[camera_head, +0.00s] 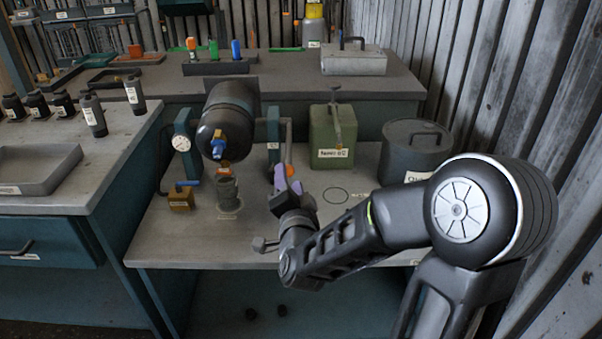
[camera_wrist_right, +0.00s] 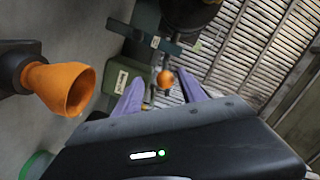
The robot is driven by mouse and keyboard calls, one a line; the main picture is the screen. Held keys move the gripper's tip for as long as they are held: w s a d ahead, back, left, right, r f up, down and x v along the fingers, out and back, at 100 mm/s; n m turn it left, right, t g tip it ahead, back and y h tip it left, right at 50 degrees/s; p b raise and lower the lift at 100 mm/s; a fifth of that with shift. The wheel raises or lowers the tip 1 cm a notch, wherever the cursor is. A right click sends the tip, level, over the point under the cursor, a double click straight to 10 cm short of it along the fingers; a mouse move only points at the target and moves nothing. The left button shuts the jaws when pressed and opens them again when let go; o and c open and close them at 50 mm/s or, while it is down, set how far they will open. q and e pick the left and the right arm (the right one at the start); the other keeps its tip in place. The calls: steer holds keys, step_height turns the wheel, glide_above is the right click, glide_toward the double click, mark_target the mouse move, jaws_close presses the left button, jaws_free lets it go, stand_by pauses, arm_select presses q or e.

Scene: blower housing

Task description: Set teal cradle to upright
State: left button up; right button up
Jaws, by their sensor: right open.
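The teal cradle (camera_head: 273,130) stands on the bench with a dark cylindrical housing (camera_head: 232,105) between its two posts. The housing's near end, with a blue and brass fitting (camera_head: 218,146), faces me and dips over a grey cup. A lever with an orange knob hangs on the cradle's right side. In the right wrist view the orange knob (camera_wrist_right: 165,79) shows between the purple fingertips of my right gripper (camera_wrist_right: 162,88), with gaps visible. In the head view my right gripper (camera_head: 287,185) is open beside the cradle's right post, partly hiding the lever. My left gripper is out of view.
A grey cup (camera_head: 229,193) and a small brass block (camera_head: 181,199) stand in front of the cradle. A green can (camera_head: 331,135) and a dark lidded drum (camera_head: 413,150) are to the right. An orange funnel (camera_wrist_right: 70,88) shows at the wrist view's left.

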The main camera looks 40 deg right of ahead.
mark_target(287, 156)
steer(key=shift+s+d+r, duration=0.1)
steer(key=shift+d+r, duration=0.2)
steer(key=shift+r, duration=0.05)
steer(key=shift+a+r, duration=0.2)
steer(key=x, duration=0.7)
steer(key=shift+w+d, duration=0.2)
steer(key=shift+w, duration=0.1)
steer(key=shift+c, duration=0.5)
jaws_close()
stand_by(0.6)
